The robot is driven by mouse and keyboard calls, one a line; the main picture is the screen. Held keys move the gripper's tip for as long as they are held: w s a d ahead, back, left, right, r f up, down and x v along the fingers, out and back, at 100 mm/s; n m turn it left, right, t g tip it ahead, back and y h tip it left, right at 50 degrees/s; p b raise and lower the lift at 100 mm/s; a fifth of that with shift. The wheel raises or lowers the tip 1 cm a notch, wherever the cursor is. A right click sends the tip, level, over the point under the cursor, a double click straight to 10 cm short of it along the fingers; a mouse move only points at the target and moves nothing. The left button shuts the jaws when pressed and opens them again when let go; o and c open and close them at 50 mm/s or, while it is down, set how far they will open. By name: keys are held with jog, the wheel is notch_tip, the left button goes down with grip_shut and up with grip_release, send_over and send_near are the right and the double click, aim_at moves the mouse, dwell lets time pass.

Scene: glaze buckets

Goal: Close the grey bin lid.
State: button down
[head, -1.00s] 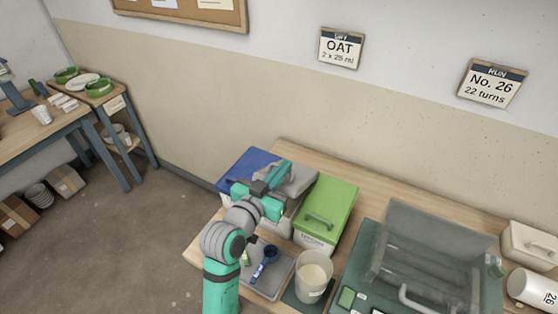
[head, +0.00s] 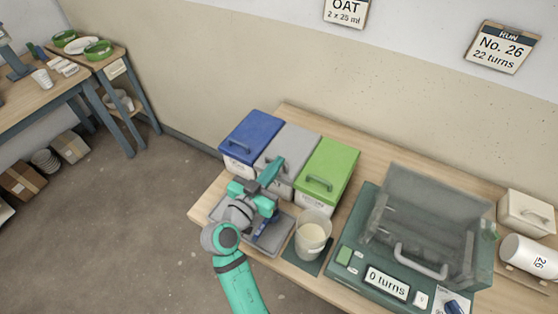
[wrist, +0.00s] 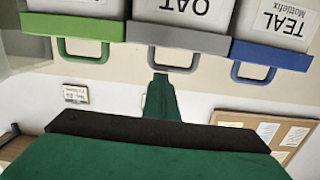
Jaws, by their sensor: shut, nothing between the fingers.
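The grey bin (head: 280,173) stands between the blue bin and the green bin. Its grey lid (head: 294,143) lies flat across the top, level with the lids beside it. In the wrist view, which is upside down, the grey lid's edge (wrist: 205,37) and loop handle (wrist: 192,68) show above the bin's OAT label. My gripper (head: 273,171) is shut and empty, in front of the grey bin near the lid's front edge. It also shows in the wrist view (wrist: 161,80), close to the grey handle; whether they touch I cannot tell. My gripper hides part of the bin's front.
The blue-lidded bin (head: 250,133) is on the left, the green-lidded bin (head: 333,160) on the right. A grey tray (head: 270,242) lies below my gripper. A cream cup (head: 312,232) and a machine with a clear cover (head: 425,225) stand to the right.

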notch_tip(320, 180, down, 2)
jog(key=shift+a+f, duration=0.1)
jog(key=shift+f, duration=0.15)
jog(key=shift+s+a, duration=0.1)
notch_tip(320, 180, up, 6)
jog(key=s+a+f, duration=0.4)
jog(key=s+f, duration=0.1)
jog(key=s, duration=0.3)
jog(key=shift+a, duration=0.35)
jog(key=shift+w, duration=0.1)
